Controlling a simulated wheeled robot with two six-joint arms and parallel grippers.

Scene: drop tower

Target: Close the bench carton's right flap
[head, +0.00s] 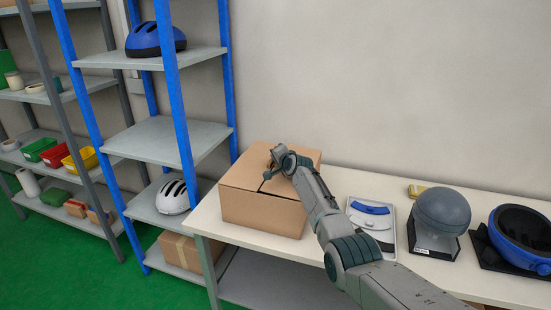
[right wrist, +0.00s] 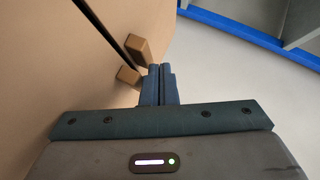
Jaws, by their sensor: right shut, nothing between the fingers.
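The brown bench carton (head: 260,211) stands on the left end of the white bench. Its top looks nearly flat, with a dark seam between the flaps; my arm hides part of the right flap (head: 309,158), so I cannot tell whether it lies fully down. My right gripper (head: 269,171) is over the carton's top, shut and empty. In the right wrist view its shut fingers (right wrist: 160,72) are beside two small brown tabs (right wrist: 138,48) near the seam on the carton's top (right wrist: 60,70). I cannot tell whether they touch. My left gripper is out of view.
Right of the carton on the bench (head: 480,187) are a white tray (head: 370,222) with blue and white pieces, a grey dome (head: 442,209) and a blue-rimmed helmet (head: 522,238). A blue-post shelf (head: 165,140) with two helmets stands close on the left.

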